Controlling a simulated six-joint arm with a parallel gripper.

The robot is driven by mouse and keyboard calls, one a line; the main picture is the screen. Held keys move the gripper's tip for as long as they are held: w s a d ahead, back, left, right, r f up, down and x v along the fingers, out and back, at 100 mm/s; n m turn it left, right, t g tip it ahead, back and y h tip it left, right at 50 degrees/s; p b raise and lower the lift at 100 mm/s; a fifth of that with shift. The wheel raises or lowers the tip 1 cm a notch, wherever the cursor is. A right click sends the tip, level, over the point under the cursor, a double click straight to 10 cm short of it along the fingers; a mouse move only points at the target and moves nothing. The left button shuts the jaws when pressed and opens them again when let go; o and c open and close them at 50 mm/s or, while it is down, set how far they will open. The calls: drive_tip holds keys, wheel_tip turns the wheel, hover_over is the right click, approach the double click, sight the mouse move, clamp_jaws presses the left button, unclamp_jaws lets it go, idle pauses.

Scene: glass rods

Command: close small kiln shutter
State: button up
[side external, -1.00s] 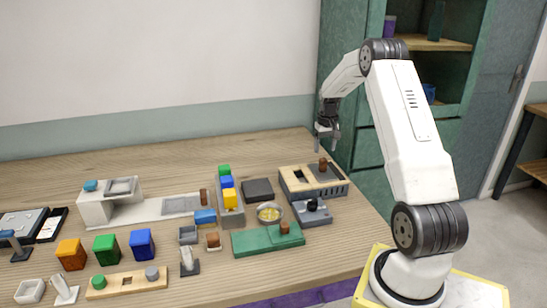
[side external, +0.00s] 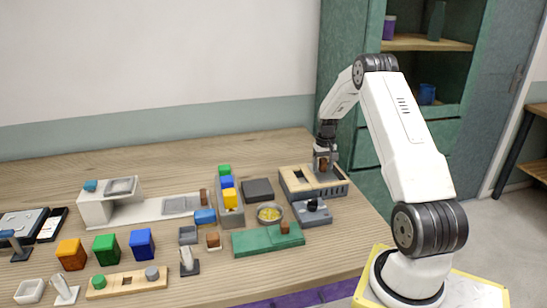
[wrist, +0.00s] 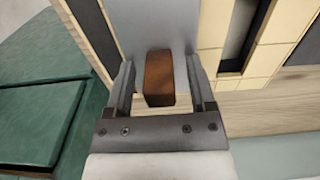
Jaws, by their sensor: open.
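The small kiln (side external: 297,189) is a low tan box with a dark opening, at the back right of the table. Its grey shutter plate (wrist: 150,22) carries an upright brown knob (wrist: 159,78). The knob also shows in the side view (side external: 323,167), partly hidden by the fingers. My gripper (wrist: 161,82) is open, with one finger on each side of the knob. A narrow gap shows between the knob and each finger. In the side view, my gripper (side external: 323,160) points down at the right part of the kiln.
A grey block with a black knob (side external: 312,210) stands in front of the kiln. The green cabinet (side external: 367,145) stands behind.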

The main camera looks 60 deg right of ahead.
clamp_jaws()
idle(1.3)
